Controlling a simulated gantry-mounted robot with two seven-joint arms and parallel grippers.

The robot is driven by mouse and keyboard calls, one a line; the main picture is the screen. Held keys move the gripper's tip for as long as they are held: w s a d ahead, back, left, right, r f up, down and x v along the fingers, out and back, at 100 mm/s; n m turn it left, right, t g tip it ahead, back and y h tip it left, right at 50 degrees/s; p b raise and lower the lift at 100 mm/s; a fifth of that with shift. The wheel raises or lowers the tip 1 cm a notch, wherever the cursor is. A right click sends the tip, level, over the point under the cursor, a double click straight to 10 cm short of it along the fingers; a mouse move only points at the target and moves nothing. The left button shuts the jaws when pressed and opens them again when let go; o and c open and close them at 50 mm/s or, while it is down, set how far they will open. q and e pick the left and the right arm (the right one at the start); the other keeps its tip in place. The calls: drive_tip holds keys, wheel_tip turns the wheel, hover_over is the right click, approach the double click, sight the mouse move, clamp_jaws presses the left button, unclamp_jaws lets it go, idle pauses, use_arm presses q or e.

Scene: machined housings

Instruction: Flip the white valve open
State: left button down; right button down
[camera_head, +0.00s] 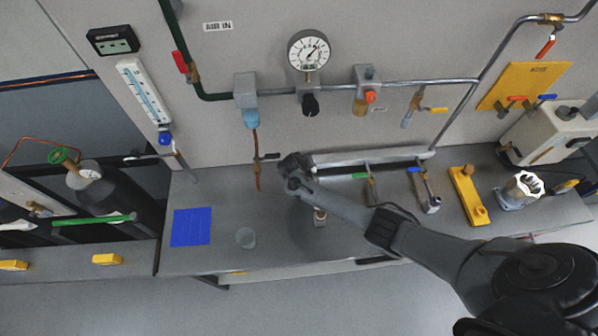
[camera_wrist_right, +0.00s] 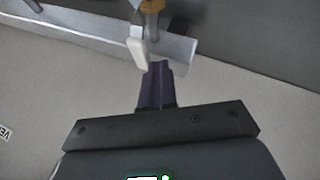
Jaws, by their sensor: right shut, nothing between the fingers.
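The white valve handle (camera_wrist_right: 138,54) shows in the right wrist view, a short white lever at the end of a grey bar, beside a brass fitting (camera_wrist_right: 152,6). My right gripper (camera_wrist_right: 158,68) is shut and empty. Its dark fingertips are right beside the handle and the bar end; I cannot tell whether they touch. In the head view, my right gripper (camera_head: 294,172) is at the left end of the grey manifold bar (camera_head: 350,158). I cannot make out the white handle there; the gripper and arm cover that area. My left gripper is not in view.
Valves with a green handle (camera_head: 358,176) and a blue handle (camera_head: 414,170) stand along the manifold. A black-handled valve (camera_head: 268,156) on a copper pipe is just left of my gripper.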

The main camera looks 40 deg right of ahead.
drive_tip(key=shift+d+r, duration=0.1)
drive_tip(key=shift+r, duration=0.05)
idle(0.4)
drive_tip(key=p+v, duration=0.2)
drive_tip(key=v, duration=0.8)
drive_tip(key=s+a+r+n+y+p, duration=0.1)
drive_tip(key=s+a+n+y+p, duration=0.3)
drive_tip(key=s+a, duration=1)
drive_tip(key=s+d+r+n+y, duration=0.1)
drive_tip(key=s+r+y, duration=0.1)
drive_tip(key=s+r, duration=1)
drive_tip(key=shift+s+d+r+n+y+b, duration=0.35)
drive_tip(key=shift+s+r+n+y+b, duration=0.1)
drive_tip(key=shift+s, duration=0.45)
